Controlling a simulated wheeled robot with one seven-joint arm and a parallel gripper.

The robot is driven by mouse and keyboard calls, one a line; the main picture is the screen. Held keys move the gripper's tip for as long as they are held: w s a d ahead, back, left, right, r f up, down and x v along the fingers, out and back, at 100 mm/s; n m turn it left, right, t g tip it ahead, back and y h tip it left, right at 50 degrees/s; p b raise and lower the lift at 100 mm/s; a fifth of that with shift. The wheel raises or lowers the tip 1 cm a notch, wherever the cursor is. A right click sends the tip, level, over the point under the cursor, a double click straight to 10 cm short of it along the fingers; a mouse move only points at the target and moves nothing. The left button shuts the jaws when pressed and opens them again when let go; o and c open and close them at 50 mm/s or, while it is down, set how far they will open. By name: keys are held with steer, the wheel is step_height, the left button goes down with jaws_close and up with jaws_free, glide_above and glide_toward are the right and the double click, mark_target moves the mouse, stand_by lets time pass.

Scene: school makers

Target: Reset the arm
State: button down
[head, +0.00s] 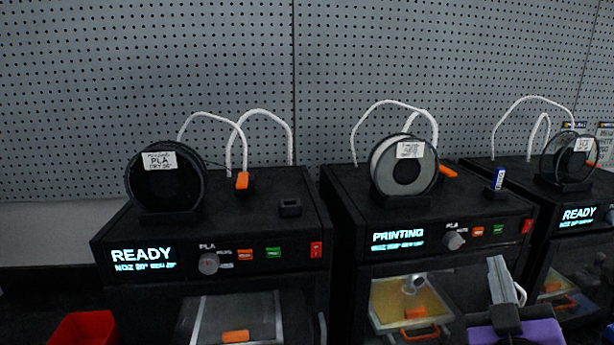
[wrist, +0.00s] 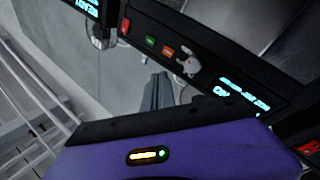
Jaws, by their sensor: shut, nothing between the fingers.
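My gripper shows in the wrist view (wrist: 157,80) as two dark grey fingers close together beyond the purple housing, with nothing held. In the head view my gripper (head: 497,262) is at the lower right, its grey fingers pointing up in front of the middle printer (head: 345,212). The purple part of my arm (head: 535,332) sits below it at the picture's bottom edge. I cannot tell whether the fingers touch the printer. In the wrist view the printer's control panel runs tilted across the upper right, beyond the fingers.
A left printer (head: 215,225) reads READY, the middle one reads PRINTING, and a right printer (head: 575,250) reads READY. Spools, including a grey-white one (head: 404,175), stand on top. A red bin (head: 84,328) is at the lower left. A pegboard wall (head: 200,70) stands behind.

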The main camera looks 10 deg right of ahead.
steer(key=s+a+f+t+y, duration=0.1)
steer(key=s+a+f+y, duration=0.3)
steer(key=s+a+f, duration=0.25)
steer(key=s+a+f+g+y, duration=0.1)
steer(key=s+a+f, duration=0.2)
steer(key=s, duration=0.6)
steer(key=s+a+f+m+g+y, duration=0.1)
steer(key=s+a+f+g+y, duration=0.1)
steer(key=s+f, duration=0.4)
steer(key=s+a+f+g+y, duration=0.1)
steer(key=s+a+f, duration=0.3)
steer(key=s, duration=1)
steer(key=shift+s+f+m+g+y, duration=0.2)
steer(key=shift+f+m+g+y, duration=0.2)
steer(key=shift+f+g, duration=0.1)
